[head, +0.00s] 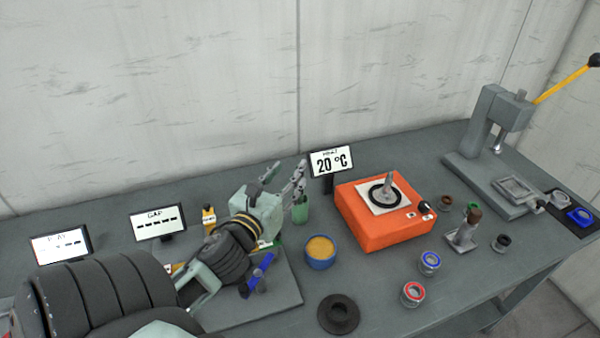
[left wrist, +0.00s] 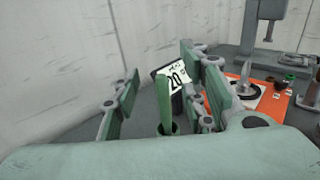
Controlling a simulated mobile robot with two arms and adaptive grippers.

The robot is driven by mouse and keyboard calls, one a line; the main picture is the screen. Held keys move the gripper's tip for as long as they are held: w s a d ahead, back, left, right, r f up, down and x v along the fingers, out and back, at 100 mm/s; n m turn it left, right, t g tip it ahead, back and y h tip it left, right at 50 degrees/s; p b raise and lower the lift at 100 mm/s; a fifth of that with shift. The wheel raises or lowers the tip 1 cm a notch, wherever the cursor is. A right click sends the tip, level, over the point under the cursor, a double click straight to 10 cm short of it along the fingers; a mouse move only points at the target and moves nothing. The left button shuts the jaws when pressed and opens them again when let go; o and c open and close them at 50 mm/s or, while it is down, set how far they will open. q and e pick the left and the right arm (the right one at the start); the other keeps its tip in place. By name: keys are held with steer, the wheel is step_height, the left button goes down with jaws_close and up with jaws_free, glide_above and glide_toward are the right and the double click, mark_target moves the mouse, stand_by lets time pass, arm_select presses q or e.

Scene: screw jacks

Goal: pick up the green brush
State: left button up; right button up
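My left gripper (head: 288,184) reaches in from the left in the head view, near the back of the bench. In the left wrist view its fingers (left wrist: 163,100) are spread apart and empty. The green brush (left wrist: 163,98) shows there as an upright green handle between the spread fingers, with a visible gap on each side. Its lower end goes into a small green cup (head: 301,212). In the head view I cannot make out the handle behind my fingers. My right gripper is not in view.
A "20 °C" display (head: 331,162) stands just behind the cup. An orange hotplate (head: 385,232) is to the right, and a blue bowl of tan material (head: 320,262) is in front. A grey lever press (head: 490,125) stands far right. Small jars and a black disc (head: 338,315) lie nearer the front.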

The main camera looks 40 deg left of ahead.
arm_select(q)
step_height(320, 180, down, 5)
steer(key=b, duration=0.5)
steer(key=p+x, duration=0.2)
steer(key=x, duration=0.4)
steer(key=shift+w+a+p, duration=0.15)
steer(key=shift+w+p, duration=0.15)
steer(key=shift+p, duration=0.05)
steer(key=shift+w+a+f, duration=0.1)
steer(key=shift+w+a, duration=0.05)
steer(key=shift+w, duration=0.4)
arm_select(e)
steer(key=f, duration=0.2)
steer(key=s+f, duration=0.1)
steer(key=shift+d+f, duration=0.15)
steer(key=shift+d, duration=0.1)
arm_select(q)
steer(key=shift+c, duration=0.6)
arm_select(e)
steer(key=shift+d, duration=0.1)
arm_select(q)
steer(key=shift+c, duration=0.9)
jaws_close()
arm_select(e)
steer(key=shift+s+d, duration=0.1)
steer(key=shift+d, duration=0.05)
